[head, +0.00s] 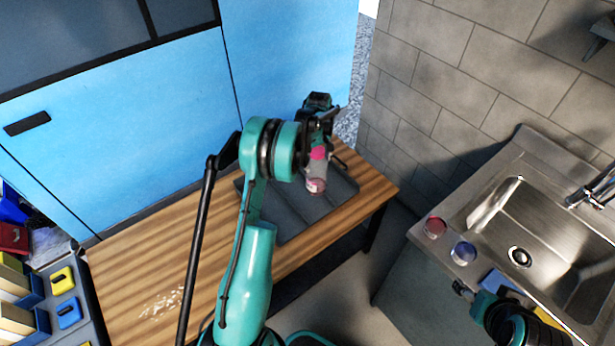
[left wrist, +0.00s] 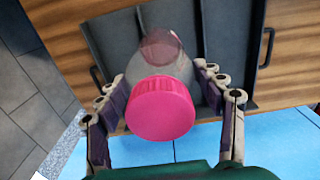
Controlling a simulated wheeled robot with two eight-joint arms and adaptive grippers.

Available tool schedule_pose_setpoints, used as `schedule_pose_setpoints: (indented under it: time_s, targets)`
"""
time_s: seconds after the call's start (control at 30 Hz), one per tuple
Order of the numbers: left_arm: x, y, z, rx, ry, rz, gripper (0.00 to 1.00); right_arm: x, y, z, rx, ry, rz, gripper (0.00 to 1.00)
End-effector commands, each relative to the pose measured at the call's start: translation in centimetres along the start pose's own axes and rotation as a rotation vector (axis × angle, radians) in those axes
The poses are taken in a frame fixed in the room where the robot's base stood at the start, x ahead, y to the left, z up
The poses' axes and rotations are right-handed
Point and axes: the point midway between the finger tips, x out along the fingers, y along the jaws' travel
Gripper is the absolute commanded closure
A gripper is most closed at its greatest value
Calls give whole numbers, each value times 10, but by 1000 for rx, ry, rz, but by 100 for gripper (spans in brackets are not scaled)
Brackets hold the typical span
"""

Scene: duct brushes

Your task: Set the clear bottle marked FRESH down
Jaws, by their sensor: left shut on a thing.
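The clear bottle (head: 317,173) has a pink cap and a pinkish base; no FRESH lettering is readable. My left gripper (head: 318,128) is shut on it near the cap, with the base pointing down over the dark grey tray (head: 290,218) on the wooden table. In the left wrist view the pink cap (left wrist: 160,108) sits between the fingers, and the clear body (left wrist: 172,68) shows beyond it above the tray's dividers (left wrist: 101,38). I cannot tell whether the base touches the tray. My right gripper (head: 462,288) is by the sink counter, its fingers too small to judge.
The wooden table (head: 130,265) has pale crumbs at its front left. A sink (head: 545,225) stands at right, with a red jar (head: 435,227) and a blue jar (head: 463,252) on its edge. Coloured bins (head: 30,290) stand at far left. Blue cabinets (head: 120,120) close off the back.

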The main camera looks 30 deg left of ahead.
Motion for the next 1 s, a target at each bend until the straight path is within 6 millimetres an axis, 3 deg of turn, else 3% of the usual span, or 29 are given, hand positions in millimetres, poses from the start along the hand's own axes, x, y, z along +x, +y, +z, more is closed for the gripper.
schedule_pose_setpoints:
  time_s: [0.2, 0.37, 0.6, 0.97, 1.0]
  targets:
    - [20, -25, -19, 0, 0, 0, 83, 8, 0, 5, 0, 0, 0, 33]
    - [28, -28, -21, 2, 0, 0, 83, 10, 0, 7, 0, 0, 0, 33]
    - [61, -28, -20, 2, 0, 0, 83, 20, 0, 14, 0, 0, 0, 33]
    - [64, -28, -20, 2, 0, 0, 83, 22, 0, 16, 0, 0, 0, 33]
    - [65, -28, -20, 2, 0, 0, 30, 22, 0, 16, 0, 0, 0, 33]
